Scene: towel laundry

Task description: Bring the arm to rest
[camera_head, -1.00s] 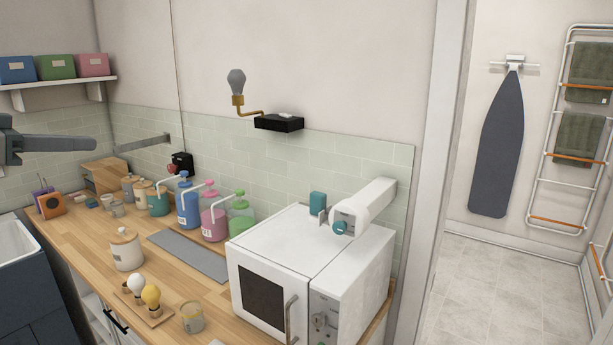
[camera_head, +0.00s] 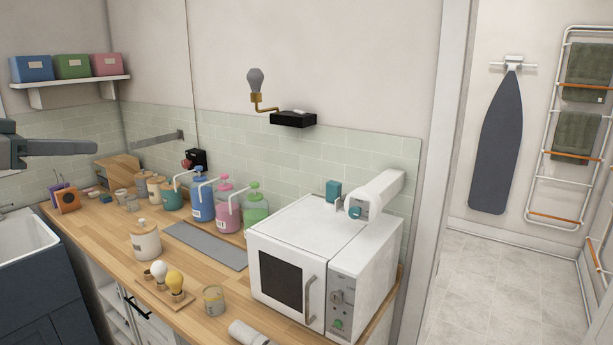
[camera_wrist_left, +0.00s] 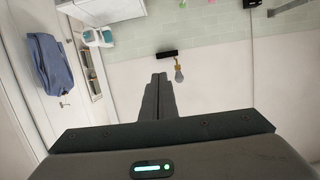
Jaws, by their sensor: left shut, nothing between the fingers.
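My left gripper (camera_head: 92,147) comes in from the left edge of the head view, raised in front of the tiled wall above the wooden counter. Its fingers are together and hold nothing. In the left wrist view the closed fingers (camera_wrist_left: 158,97) point toward the wall, with the lamp (camera_wrist_left: 179,74) just past their tips. My right gripper is not in view.
Below is the wooden counter (camera_head: 115,240) with colored pump bottles (camera_head: 203,200), a lidded jar (camera_head: 146,241), a bulb board (camera_head: 165,290) and a microwave (camera_head: 285,280). A sink (camera_head: 28,240) stands at the left. The doorway floor (camera_head: 490,285) is clear.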

